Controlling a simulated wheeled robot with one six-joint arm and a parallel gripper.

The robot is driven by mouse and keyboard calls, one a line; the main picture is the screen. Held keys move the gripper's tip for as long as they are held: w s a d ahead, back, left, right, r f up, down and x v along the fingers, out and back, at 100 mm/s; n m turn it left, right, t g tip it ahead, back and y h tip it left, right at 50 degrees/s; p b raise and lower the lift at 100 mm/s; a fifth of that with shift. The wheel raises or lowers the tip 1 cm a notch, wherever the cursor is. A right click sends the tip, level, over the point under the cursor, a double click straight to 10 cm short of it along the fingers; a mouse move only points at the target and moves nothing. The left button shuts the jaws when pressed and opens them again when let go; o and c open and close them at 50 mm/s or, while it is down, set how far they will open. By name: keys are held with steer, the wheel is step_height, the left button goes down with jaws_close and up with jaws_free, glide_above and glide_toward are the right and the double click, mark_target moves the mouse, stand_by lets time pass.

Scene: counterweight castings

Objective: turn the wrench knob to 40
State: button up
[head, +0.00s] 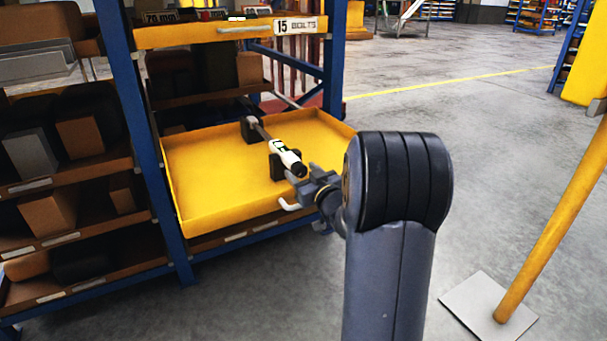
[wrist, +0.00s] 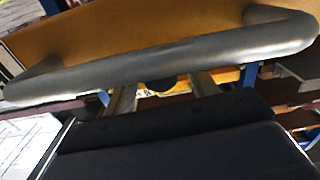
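My gripper (head: 305,184) is close to the knob in the head view. In the wrist view the fingers (wrist: 162,91) stand apart, with a dark round end, apparently the knob (wrist: 162,84), between them. Contact with the knob cannot be told. The scale on the wrench is too small to read.
A grey bar handle (wrist: 170,64) crosses the wrist view close to my fingers, in front of a yellow-orange panel. Blue shelving posts (head: 135,130) and dark bins stand left of the tray. A yellow post (head: 550,225) stands at right. Open floor lies behind.

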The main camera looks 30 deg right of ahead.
steer(key=c, duration=0.9)
steer(key=shift+f+n+b, duration=0.1)
steer(key=shift+n+b, duration=0.4)
steer(key=shift+b, duration=0.05)
steer(key=shift+n, duration=0.3)
steer(key=o, duration=0.9)
steer(key=shift+o, duration=0.2)
steer(key=shift+s, duration=0.1)
steer(key=s+p, duration=0.2)
steer(key=s, duration=0.8)
steer(key=shift+s+d, duration=0.15)
steer(key=shift+s, duration=0.2)
